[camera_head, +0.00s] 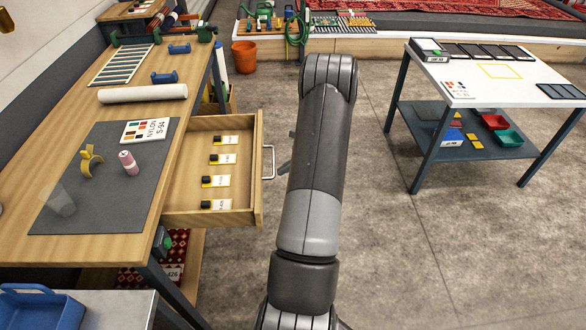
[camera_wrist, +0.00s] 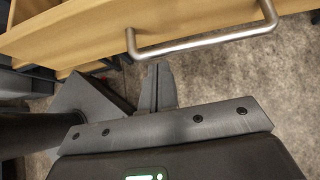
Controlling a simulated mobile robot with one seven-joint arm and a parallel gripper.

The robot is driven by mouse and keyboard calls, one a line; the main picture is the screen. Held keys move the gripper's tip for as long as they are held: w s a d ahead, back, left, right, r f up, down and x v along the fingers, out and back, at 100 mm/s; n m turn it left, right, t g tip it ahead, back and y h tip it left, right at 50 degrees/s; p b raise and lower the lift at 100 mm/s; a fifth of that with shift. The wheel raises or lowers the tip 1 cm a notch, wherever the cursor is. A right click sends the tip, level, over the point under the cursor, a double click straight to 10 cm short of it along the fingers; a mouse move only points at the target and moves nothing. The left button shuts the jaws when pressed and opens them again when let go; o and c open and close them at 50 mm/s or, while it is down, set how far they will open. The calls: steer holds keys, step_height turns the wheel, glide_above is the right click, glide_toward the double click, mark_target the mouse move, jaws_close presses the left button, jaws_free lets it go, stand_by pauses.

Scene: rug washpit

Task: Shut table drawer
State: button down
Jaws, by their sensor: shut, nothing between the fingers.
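The wooden table drawer (camera_head: 256,185) stands pulled out from the right side of the workbench (camera_head: 150,215). Several small black-and-yellow items with white labels lie in it. Its metal bar handle (camera_head: 269,162) is on the outer front face; the handle also shows in the wrist view (camera_wrist: 205,42). My gripper (camera_wrist: 158,72) is shut and empty, with its fingertips just short of the handle and apart from it in the wrist view. In the head view only a bit of my gripper (camera_head: 284,168) shows beside my arm, right of the handle; my arm hides the rest.
On the bench are a grey mat (camera_head: 100,200), a pink bottle (camera_head: 128,162), a yellow clamp-like item (camera_head: 88,162) and a white roll (camera_head: 142,93). A white-topped table (camera_head: 480,85) stands at right. An orange bucket (camera_head: 244,56) is behind. Concrete floor between is clear.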

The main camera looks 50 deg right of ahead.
mark_target(201, 181)
steer(key=shift+w+a, duration=0.1)
stand_by(0.3)
steer(key=w+a, duration=2)
steer(key=shift+w+a, duration=0.45)
steer(key=shift+a, duration=0.05)
